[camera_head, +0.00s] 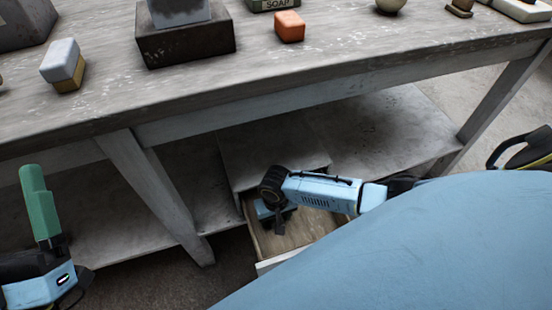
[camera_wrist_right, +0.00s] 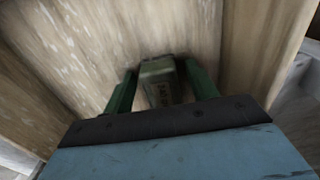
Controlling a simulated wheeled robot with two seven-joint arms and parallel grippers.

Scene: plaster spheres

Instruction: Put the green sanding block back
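The sanding block (camera_wrist_right: 160,82) shows in the right wrist view as a grey-green block with dark lettering on the face towards me. It sits between the two green fingers of my right gripper (camera_wrist_right: 162,80), which appear closed against its sides; the contact is dim. In the head view my right gripper (camera_head: 273,212) reaches down into the open wooden drawer (camera_head: 312,222), and the block cannot be made out there. My left gripper (camera_head: 40,203) is at the lower left with its green fingers pointing up, overlapping, with nothing visible in them.
The grey workbench (camera_head: 330,40) spans the view above the drawer, with a lower shelf (camera_head: 385,130) and legs (camera_head: 155,190). Drawer walls stand close around my right gripper.

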